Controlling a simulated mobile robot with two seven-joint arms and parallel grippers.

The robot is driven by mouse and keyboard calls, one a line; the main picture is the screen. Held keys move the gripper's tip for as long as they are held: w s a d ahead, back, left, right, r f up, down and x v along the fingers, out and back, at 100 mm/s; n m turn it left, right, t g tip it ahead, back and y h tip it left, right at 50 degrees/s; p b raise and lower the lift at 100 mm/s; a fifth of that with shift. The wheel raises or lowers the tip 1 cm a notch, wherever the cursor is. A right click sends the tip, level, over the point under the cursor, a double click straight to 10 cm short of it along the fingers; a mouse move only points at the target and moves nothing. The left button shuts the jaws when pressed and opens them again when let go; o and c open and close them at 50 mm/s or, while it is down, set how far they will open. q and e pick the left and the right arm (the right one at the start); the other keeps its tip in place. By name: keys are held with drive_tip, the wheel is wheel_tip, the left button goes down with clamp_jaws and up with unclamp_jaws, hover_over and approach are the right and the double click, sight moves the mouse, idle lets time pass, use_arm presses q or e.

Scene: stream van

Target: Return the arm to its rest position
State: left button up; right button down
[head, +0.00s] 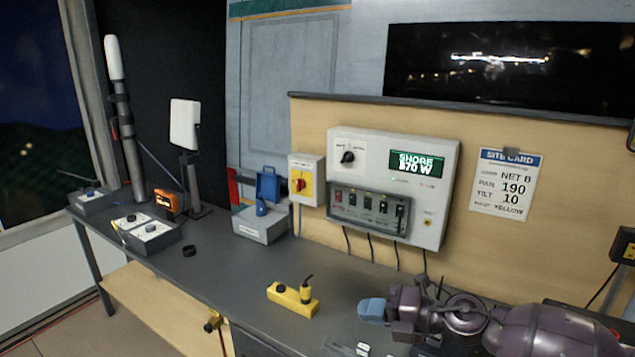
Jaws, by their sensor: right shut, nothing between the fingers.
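My right arm comes in from the lower right, with dark purple links low over the bench. Its gripper (371,310) has light blue fingertips that point left. The fingers are together with nothing between them. The gripper is to the right of the yellow box and apart from it. My left gripper is not in the picture.
A grey bench (225,285) runs along the wall. On it are a yellow box with a black lever (292,297), a grey box with a blue lid (262,222) and a black ring (190,250). A power panel (392,185) hangs behind, its cables reaching down towards the bench.

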drive_tip(key=s+d+f+m+t+h, duration=0.3)
drive_tip(key=d+f+m+t+h, duration=0.2)
drive_tip(key=m, duration=0.8)
drive_tip(key=s+d+f+m+t+h, duration=0.35)
drive_tip(key=d+f+m+h, duration=0.2)
drive_tip(key=m, duration=0.75)
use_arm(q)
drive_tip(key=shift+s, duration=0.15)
use_arm(e)
drive_tip(key=s+d+f+m+g+h, duration=0.1)
drive_tip(key=s+d+f+m+h, duration=0.1)
drive_tip(key=s+f, duration=0.5)
drive_tip(key=s+d+f+m+g+h, duration=0.1)
drive_tip(key=s+d+f+m+h, duration=0.1)
drive_tip(key=s+d+f+m, duration=0.2)
drive_tip(key=s+d+f, duration=0.1)
drive_tip(key=s+f, duration=0.2)
drive_tip(key=s, duration=0.4)
drive_tip(key=shift+d+g, duration=0.15)
drive_tip(key=shift+g, duration=0.2)
